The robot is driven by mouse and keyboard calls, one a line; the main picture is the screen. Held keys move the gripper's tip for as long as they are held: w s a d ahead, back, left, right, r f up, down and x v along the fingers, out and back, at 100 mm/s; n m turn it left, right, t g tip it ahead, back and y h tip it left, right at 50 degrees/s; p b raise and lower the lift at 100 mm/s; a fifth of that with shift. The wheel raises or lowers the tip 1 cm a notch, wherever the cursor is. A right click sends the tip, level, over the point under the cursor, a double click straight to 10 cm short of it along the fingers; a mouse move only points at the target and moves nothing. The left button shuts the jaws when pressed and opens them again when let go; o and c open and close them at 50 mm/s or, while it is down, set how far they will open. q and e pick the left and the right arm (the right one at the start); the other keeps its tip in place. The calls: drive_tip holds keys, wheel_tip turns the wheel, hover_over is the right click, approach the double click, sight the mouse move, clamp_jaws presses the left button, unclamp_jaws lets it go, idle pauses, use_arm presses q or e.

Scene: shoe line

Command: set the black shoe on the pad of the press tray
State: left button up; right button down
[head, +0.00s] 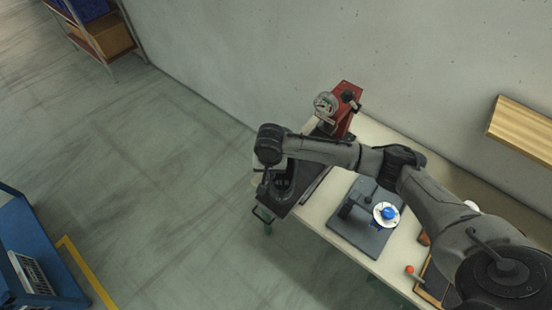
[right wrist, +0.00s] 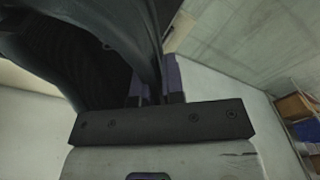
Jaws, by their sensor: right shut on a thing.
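The black shoe (right wrist: 85,45) fills the upper left of the right wrist view, very close to the camera. My right gripper (right wrist: 157,88) is shut on it, with the two fingers at the shoe's edge. In the head view my right arm reaches across the table to its far left end, where the hand hangs over a dark, tray-like part (head: 312,187) in front of the red press (head: 346,108). The arm hides much of this part; I cannot make out the pad or whether the shoe touches it. My left gripper is not in view.
The pale table (head: 398,262) also carries a dark grey board (head: 361,240) with a blue-topped white round piece (head: 388,213). An orange ball-topped knob (head: 409,269) is near the front right. A wooden shelf (head: 522,130) is on the wall.

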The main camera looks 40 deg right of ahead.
drive_tip(key=w+d+f+m+b, duration=0.2)
drive_tip(key=w+d+f+m, duration=0.45)
drive_tip(key=d+f, duration=0.2)
drive_tip(key=shift+m, duration=0.25)
wheel_tip(320, 180, down, 11)
drive_tip(key=b, duration=1)
drive_tip(key=shift+s+d+r+b, duration=0.15)
drive_tip(key=shift+b, duration=0.2)
drive_tip(key=shift+f, duration=0.6)
drive_tip(key=shift+f, duration=0.1)
drive_tip(key=shift+f, duration=0.4)
drive_tip(key=c, duration=1.3)
unclamp_jaws()
drive_tip(key=shift+c, duration=0.2)
drive_tip(key=shift+o, duration=1)
